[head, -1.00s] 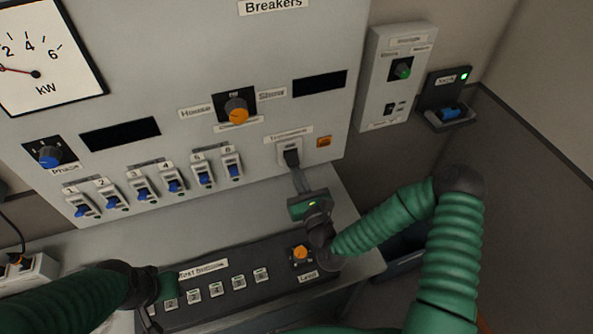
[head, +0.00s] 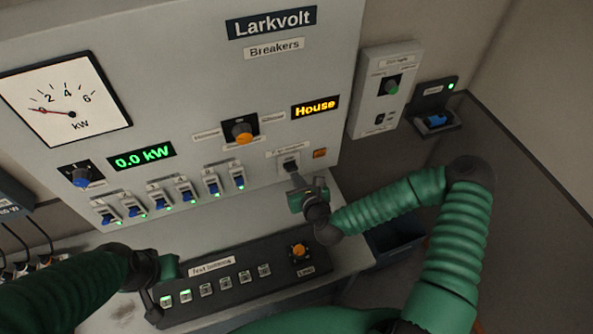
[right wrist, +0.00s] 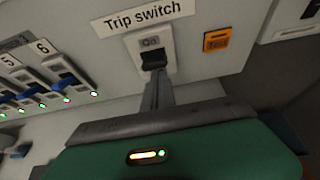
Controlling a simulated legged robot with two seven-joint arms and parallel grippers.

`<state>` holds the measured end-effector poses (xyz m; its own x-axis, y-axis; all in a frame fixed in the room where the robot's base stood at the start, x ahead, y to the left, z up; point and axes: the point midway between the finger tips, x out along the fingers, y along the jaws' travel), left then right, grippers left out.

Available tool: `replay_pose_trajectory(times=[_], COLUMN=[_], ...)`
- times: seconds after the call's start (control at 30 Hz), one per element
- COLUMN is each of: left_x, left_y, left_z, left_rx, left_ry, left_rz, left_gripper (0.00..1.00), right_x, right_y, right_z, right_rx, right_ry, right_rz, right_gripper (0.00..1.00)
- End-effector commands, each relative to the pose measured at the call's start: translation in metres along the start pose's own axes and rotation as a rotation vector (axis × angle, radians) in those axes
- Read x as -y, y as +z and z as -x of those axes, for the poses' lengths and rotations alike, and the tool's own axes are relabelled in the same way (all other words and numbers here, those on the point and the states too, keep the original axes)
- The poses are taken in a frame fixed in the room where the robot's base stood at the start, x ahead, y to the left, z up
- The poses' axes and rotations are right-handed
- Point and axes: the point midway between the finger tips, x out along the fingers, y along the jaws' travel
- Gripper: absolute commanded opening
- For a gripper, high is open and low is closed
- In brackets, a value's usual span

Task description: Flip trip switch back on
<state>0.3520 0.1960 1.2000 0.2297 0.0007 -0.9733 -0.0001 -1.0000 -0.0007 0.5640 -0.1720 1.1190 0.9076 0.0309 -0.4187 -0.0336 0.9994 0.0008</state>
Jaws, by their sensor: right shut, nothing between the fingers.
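The trip switch (head: 290,163) is a black lever in a pale housing, low on the right of the Larkvolt panel. In the right wrist view the trip switch (right wrist: 153,60) shows up close, with "On" visible on the housing above the lever. My right gripper (head: 294,177) is shut and empty, its fingertips at or just under the lever. In the right wrist view the closed fingers (right wrist: 155,85) reach up to the lever; I cannot tell if they touch it. My left gripper (head: 168,268) is over the left end of the test buttons box; its fingers are not clear.
Several blue breaker switches (head: 157,200) with green lights line the panel. A display (head: 142,156) reads 0.0 kW; another (head: 315,107) reads House. An orange test button (head: 320,153) sits right of the trip switch. The test buttons box (head: 235,284) lies on the ledge below.

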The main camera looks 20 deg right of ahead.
Motion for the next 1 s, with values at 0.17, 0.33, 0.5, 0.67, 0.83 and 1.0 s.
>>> replay_pose_trajectory(times=[0.17,0.33,0.5,0.67,0.83,1.0], left_x=[0.0,0.0,0.0,0.0,0.0,0.0], left_y=[0.001,0.0,-0.002,-0.003,-0.002,-0.001], left_z=[-0.003,0.001,0.009,0.011,0.01,0.004], left_rx=[0.001,0.001,0.001,0.001,0.001,0.001], left_ry=[0.0,0.0,0.0,0.0,0.0,0.0], left_rz=[0.0,0.0,0.0,0.0,0.0,0.0], left_gripper=[0.36,0.36,0.36,0.36,0.36,0.36], right_x=[0.0,0.0,0.0,0.0,0.0,0.0], right_y=[-0.004,0.001,0.009,0.012,0.012,0.006], right_z=[-0.002,0.001,0.005,0.006,0.006,0.001], right_rx=[0.0,0.001,0.002,0.002,0.004,0.004], right_ry=[0.0,0.0,0.0,0.0,0.0,0.001], right_rz=[0.0,0.0,0.0,0.001,0.001,0.001], right_gripper=[0.0,0.0,0.0,0.0,0.0,0.0])
